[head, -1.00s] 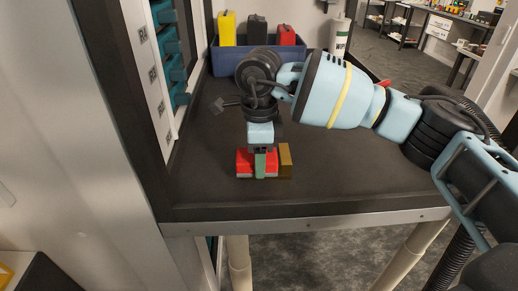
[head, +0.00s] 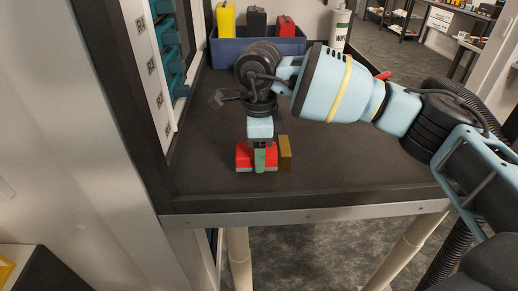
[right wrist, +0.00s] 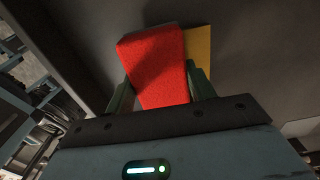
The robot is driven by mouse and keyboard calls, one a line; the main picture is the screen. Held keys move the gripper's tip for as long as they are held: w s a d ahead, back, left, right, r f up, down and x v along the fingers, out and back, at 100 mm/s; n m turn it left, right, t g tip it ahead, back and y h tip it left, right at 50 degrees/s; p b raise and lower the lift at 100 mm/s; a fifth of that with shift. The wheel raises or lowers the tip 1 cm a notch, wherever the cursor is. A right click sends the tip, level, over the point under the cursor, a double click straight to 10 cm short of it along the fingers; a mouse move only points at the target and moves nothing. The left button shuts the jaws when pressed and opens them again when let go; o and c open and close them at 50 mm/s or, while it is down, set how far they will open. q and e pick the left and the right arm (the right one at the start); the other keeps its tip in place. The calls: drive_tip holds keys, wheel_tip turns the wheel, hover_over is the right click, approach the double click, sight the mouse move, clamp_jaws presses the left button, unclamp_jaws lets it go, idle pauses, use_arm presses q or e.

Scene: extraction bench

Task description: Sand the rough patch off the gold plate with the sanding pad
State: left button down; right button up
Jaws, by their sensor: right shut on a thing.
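The sanding pad is a red block with a pale underside (head: 243,157), near the front of the dark bench. My right gripper (head: 260,159) is shut on it from above, with green fingers on its sides. In the right wrist view the red pad (right wrist: 155,65) fills the space between the fingers. The gold plate (head: 285,153) stands upright right beside the pad's right end; I cannot tell if they touch. The wrist view shows part of the plate (right wrist: 199,52) behind the pad. No rough patch can be made out; the pad may hide it. My left gripper is not in view.
A blue bin (head: 224,54) with yellow, black and red items stands at the bench's back, with a white bottle (head: 338,28) to its right. A panel with teal holders (head: 167,45) bounds the left side. The bench (head: 350,175) is clear right of the plate.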

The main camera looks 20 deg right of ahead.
sight(245, 150)
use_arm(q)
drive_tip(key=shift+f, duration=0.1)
use_arm(e)
drive_tip(key=shift+f, duration=0.35)
drive_tip(key=shift+a, duration=0.1)
drive_tip(key=shift+w+a+r, duration=0.1)
drive_tip(key=shift+w+a, duration=0.15)
drive_tip(key=shift+a, duration=0.4)
drive_tip(key=shift+w+a, duration=0.2)
drive_tip(key=shift+a, duration=0.45)
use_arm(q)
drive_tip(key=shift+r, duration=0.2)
use_arm(e)
drive_tip(key=shift+d, duration=0.15)
drive_tip(key=shift+s+d+p, duration=0.25)
drive_tip(key=shift+d, duration=0.4)
drive_tip(key=shift+s+d+p, duration=0.2)
drive_tip(key=shift+d+p, duration=0.05)
drive_tip(key=shift+d, duration=0.4)
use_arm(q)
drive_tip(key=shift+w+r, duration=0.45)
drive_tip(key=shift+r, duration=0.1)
use_arm(e)
drive_tip(key=shift+a, duration=0.1)
